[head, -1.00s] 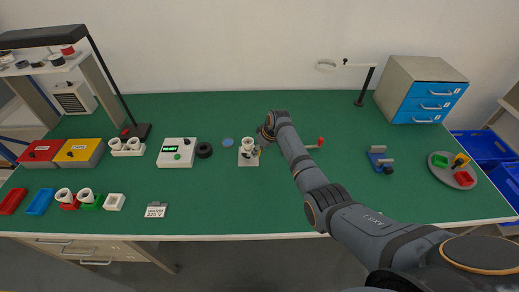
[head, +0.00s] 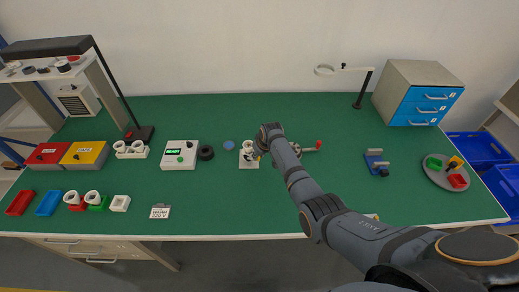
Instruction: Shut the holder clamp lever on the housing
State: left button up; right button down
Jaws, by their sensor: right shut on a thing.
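The white housing (head: 247,146) stands upright in the holder, on a pale base plate (head: 247,166) near the middle of the green table. My right gripper (head: 256,154) is at the right side of the housing, low against the holder. It is shut on the holder clamp lever, which is small and mostly hidden by the fingers and wrist. The lever's exact angle cannot be told. My left gripper is not in view.
A red-knobbed lever (head: 319,145) lies just right of my right forearm, its base partly hidden. A black ring (head: 206,152) and a white tester box (head: 179,155) with a lit green display are to the left. The front middle of the table is clear.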

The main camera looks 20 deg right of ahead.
jog(key=shift+s+a+r+m+h+p, duration=0.1)
jog(key=shift+s+a+m+h+p, duration=0.15)
jog(key=shift+m, duration=0.25)
jog(key=shift+s+a+r+m+h+p, duration=0.15)
jog(key=shift+m+p, duration=0.15)
jog(key=shift+m, duration=0.2)
jog(key=shift+s+a+f+m+h+p, duration=0.15)
jog(key=shift+a+m+h+p, duration=0.2)
jog(key=shift+m, duration=0.55)
jog(key=shift+s+a+f+m+h, duration=0.1)
jog(key=shift+a+m+h, duration=0.15)
jog(key=shift+m, duration=0.35)
jog(key=shift+s+a+m+h, duration=0.1)
jog(key=shift+m+h, duration=0.1)
jog(key=shift+m, duration=0.4)
pick_arm(q)
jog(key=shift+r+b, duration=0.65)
jog(key=shift+b, duration=0.05)
pick_arm(e)
jog(key=shift+s+a+m+h, duration=0.1)
jog(key=shift+a+m+h, duration=0.4)
jog(key=shift+m, duration=0.7)
jog(key=shift+g, duration=0.3)
jog(key=c, duration=1.3)
grip_release()
